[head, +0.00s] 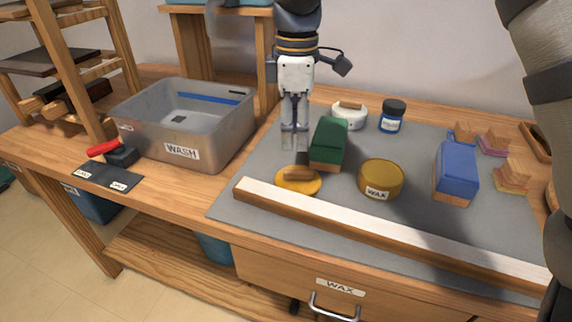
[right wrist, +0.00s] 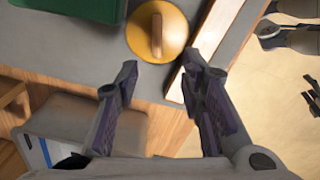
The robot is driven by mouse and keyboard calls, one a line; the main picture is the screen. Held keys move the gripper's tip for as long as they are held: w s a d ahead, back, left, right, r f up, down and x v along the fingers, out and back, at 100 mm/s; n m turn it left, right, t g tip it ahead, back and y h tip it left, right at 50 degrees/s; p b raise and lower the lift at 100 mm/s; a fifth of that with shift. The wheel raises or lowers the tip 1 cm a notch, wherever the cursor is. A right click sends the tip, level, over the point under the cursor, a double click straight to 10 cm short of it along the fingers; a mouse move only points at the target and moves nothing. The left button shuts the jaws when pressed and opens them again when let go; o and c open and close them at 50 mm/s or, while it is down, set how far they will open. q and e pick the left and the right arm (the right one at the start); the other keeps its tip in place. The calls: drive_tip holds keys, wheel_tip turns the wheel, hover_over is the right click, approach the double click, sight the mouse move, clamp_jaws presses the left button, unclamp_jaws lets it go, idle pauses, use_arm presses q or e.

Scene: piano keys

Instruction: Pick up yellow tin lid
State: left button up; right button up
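The yellow tin lid (head: 284,185) lies flat on the grey mat, with a brown wooden handle bar across its top. It sits just behind the white-topped wooden rail. In the right wrist view the lid (right wrist: 172,38) lies beyond the fingertips, roughly in line with the gap between them. My right gripper (head: 294,148) points down above and behind the lid, apart from it. In the right wrist view its fingers (right wrist: 158,72) are spread with nothing between them. My left gripper does not show.
A green block (head: 329,143) stands close to the lid's right. A yellow WAX tin (head: 380,181) and a blue block (head: 455,170) stand farther right. The rail (head: 400,235) runs along the front. A grey WASH tub (head: 181,153) stands left.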

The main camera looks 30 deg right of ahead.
sight(298, 170)
drive_tip(key=f, duration=0.6)
drive_tip(key=d+f, duration=0.1)
drive_tip(key=f, duration=0.2)
drive_tip(key=shift+s+f, duration=0.15)
drive_tip(key=shift+s, duration=0.05)
drive_tip(key=shift+w+f, duration=0.1)
drive_tip(key=shift+f, duration=0.2)
clamp_jaws()
